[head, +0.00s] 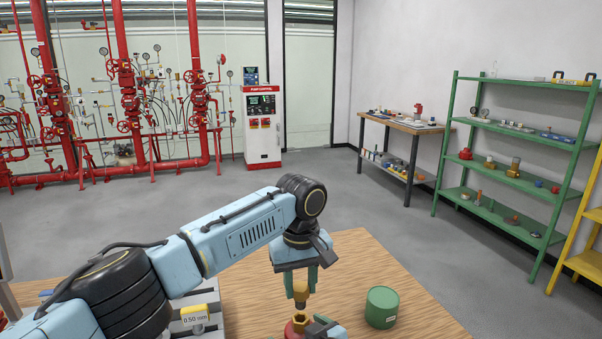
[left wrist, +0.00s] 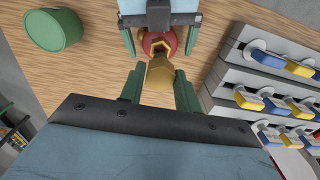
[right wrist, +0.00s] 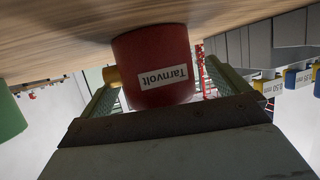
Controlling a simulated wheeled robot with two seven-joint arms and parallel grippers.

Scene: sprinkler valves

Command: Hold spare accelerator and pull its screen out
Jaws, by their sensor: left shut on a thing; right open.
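The spare accelerator (head: 291,332) is a red cylinder on the wooden table, with a brass collar on top. In the right wrist view its red body (right wrist: 155,62) carries a label reading "Tarnvolt". My left gripper (head: 301,284) points down, shut on a brass hexagonal piece (left wrist: 160,73), seemingly the screen. This piece is in line above the collar; whether they touch is unclear. My right gripper (right wrist: 162,92) is open, one finger on each side of the red body, with a visible gap at the right finger. It also shows in the left wrist view (left wrist: 160,42).
A green cylinder (head: 382,307) stands on the table (head: 420,318) to the right. A grey stepped rack (left wrist: 235,78) with blue and yellow tagged pieces is on the other side. Table between green cylinder and accelerator is clear. Green shelves (head: 510,130) stand farther off.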

